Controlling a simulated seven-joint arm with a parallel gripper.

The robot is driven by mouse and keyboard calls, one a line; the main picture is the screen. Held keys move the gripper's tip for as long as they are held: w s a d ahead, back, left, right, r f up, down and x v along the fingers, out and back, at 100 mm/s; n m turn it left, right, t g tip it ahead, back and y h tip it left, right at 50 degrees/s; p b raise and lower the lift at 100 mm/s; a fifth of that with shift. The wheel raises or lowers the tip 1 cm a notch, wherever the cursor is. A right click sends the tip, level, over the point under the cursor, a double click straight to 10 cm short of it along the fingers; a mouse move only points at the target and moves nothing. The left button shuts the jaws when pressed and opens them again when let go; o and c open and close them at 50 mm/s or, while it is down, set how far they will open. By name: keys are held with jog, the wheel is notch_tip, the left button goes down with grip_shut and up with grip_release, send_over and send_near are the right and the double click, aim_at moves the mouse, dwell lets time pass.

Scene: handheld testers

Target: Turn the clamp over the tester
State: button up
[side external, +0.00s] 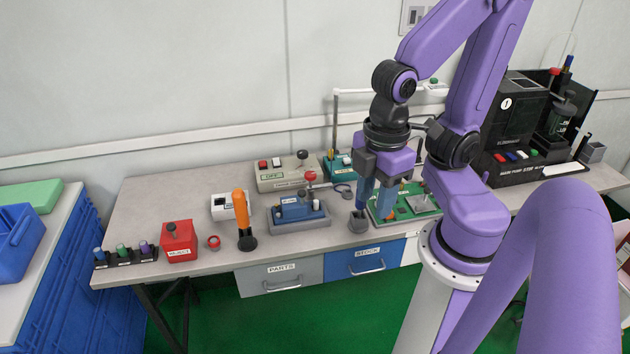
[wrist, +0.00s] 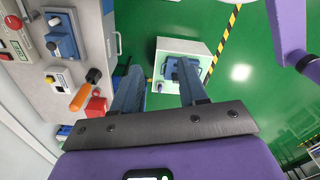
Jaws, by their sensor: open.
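A blue handheld tester (side external: 297,209) sits in a grey cradle on the bench, left of my gripper in the side view. It also shows at the upper left of the wrist view (wrist: 62,38), with a dark knob on it. I cannot make out for certain which part is the clamp; a red ball knob (side external: 310,177) stands just behind the tester. My gripper (side external: 375,207) points down, to the right of the tester and near a green board. Its fingers (wrist: 158,84) are apart with nothing held between them in the wrist view.
An orange-handled tool (side external: 241,206) stands upright left of the tester, beside a white device (side external: 223,207). A red box (side external: 179,240) is farther left. Bare bench (side external: 150,205) shows at left.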

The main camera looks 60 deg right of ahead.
jog(key=o, duration=0.3)
jog(key=w+d+f+n+h, duration=0.1)
jog(key=w+d+n+h, duration=0.15)
jog(key=w, duration=1.35)
jog(key=n+h, duration=0.3)
send_over(310, 174)
jog(key=a, duration=0.7)
notch_tip(310, 174, down, 5)
jog(key=shift+y, duration=0.35)
jog(key=x, duration=1.6)
jog(key=shift+s+d+f, duration=0.1)
jog(key=shift+s+d, duration=0.05)
jog(key=shift+d, duration=0.05)
jog(key=c, duration=1)
